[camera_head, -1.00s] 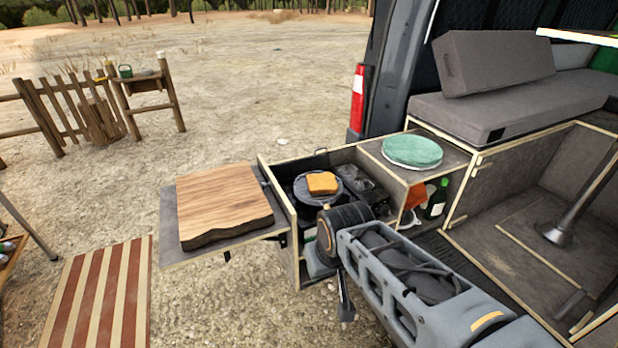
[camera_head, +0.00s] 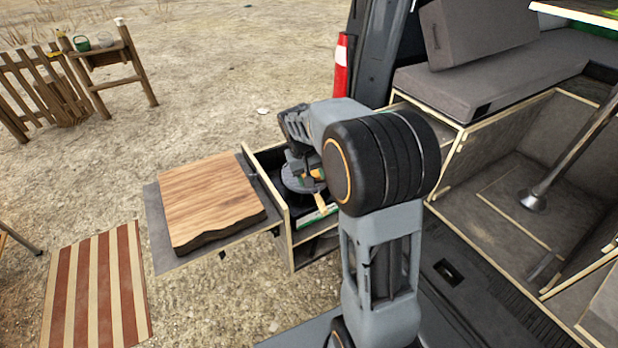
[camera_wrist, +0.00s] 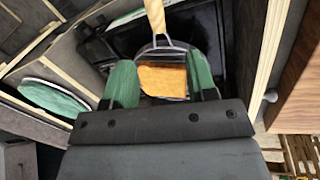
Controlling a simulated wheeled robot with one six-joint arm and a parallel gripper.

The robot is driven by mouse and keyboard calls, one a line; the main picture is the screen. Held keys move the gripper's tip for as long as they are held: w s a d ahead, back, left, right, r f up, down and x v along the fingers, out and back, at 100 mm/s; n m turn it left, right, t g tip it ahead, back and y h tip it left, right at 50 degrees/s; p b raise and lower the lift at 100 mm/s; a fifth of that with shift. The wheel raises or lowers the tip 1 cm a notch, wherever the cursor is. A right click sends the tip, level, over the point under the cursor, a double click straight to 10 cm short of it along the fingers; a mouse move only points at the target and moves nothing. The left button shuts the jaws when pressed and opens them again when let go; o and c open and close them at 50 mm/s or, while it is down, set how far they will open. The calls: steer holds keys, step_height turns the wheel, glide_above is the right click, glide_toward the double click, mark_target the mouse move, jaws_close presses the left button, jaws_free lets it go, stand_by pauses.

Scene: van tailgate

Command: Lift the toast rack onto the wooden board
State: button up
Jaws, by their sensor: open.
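The toast rack (camera_head: 293,184) is a round dark grey piece on the stove in the open drawer, with a light wooden handle (camera_head: 322,210). A slice of toast (camera_wrist: 163,80) lies on it; in the head view it is mostly hidden behind my arm. My gripper (camera_wrist: 162,84) is open above the rack, its two green fingers on either side of the toast in the wrist view. I cannot tell whether they touch the rack. The handle points away at the top of the wrist view. The wooden board (camera_head: 210,200) is left of the drawer, with nothing on it.
The board lies on a grey fold-out shelf (camera_head: 162,258). The drawer's pale wooden edge (camera_head: 268,190) stands between rack and board. A striped mat (camera_head: 97,290) lies on the ground.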

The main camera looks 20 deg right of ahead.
mark_target(318, 195)
steer(key=shift+s+d+f+p, duration=0.1)
steer(key=shift+d+f+p, duration=0.2)
steer(key=shift+f, duration=1.25)
steer(key=shift+s+d+f+p, duration=0.15)
steer(key=shift+d+f, duration=0.25)
steer(key=shift+f, duration=1.1)
steer(key=shift+w+d+f+p, duration=0.1)
steer(key=shift+d+f+p, duration=0.25)
steer(key=shift+f, duration=1.2)
jaws_close()
